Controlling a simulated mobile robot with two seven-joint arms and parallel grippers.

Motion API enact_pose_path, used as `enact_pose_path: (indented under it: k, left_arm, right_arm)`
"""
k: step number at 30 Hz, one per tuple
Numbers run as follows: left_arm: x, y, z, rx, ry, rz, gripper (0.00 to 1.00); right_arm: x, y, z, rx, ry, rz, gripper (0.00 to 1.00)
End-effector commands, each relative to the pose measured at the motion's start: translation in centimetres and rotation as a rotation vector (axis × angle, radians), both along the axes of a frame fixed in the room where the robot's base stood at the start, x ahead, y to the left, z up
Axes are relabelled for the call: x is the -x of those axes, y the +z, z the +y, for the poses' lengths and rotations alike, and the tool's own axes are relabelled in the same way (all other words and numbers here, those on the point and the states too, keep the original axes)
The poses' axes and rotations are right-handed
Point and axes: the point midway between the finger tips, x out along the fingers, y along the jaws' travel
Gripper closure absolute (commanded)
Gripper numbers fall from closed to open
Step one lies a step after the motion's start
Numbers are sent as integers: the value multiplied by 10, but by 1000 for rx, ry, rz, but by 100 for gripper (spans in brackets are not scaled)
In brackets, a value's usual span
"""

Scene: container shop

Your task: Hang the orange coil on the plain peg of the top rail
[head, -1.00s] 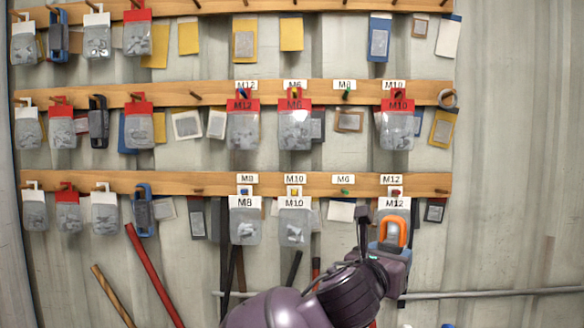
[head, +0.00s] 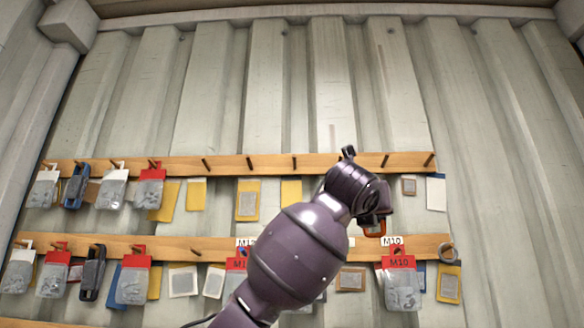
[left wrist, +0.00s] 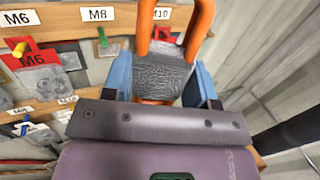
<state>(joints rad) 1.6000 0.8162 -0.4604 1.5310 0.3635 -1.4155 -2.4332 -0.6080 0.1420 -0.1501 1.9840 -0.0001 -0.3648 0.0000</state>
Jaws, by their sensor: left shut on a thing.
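The orange coil, an orange loop with a grey wrapped middle, shows partly below my left gripper (head: 372,213) in the head view; its orange edge (head: 376,231) is visible there. In the left wrist view the coil (left wrist: 160,75) sits between the two blue finger pads, and the left gripper is shut on it. The top rail (head: 225,164) is a wooden strip with bare brown pegs, such as one (head: 294,161) left of my wrist and one (head: 385,160) right of it. My wrist covers part of this rail. The right gripper is not in view.
Bags and a blue tool (head: 76,186) hang on the top rail's left pegs. The corrugated wall (head: 300,90) above the top rail is clear.

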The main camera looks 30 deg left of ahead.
Motion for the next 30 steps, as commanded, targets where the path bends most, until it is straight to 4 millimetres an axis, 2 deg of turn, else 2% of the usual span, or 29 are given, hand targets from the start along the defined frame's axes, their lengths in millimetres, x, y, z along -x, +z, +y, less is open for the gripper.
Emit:
enact_pose_path:
  k: [1, 6, 9, 15, 18, 21, 25, 30]
  left_arm:
    - [7, 27, 8, 4, 19, -8, 74]
    - [26, 97, 38, 6, 76, -8, 74]
    - [38, 130, 58, 5, 106, -9, 74]
    - [54, 172, 99, 3, 148, -8, 74]
    - [57, 184, 123, 3, 164, -9, 74]
    - [53, 186, 148, 0, 174, -9, 74]
    - [39, 172, 172, -4, 171, -10, 74]
    - [27, 155, 182, -5, 155, -18, 74]
  right_arm:
    - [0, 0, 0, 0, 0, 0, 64]
    - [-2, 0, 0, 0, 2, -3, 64]
    - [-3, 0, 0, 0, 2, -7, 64]
    - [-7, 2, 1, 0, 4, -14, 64]
    - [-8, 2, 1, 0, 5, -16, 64]
    - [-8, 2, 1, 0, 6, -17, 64]
    - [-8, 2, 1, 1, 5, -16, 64]
    - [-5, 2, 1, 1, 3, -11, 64]
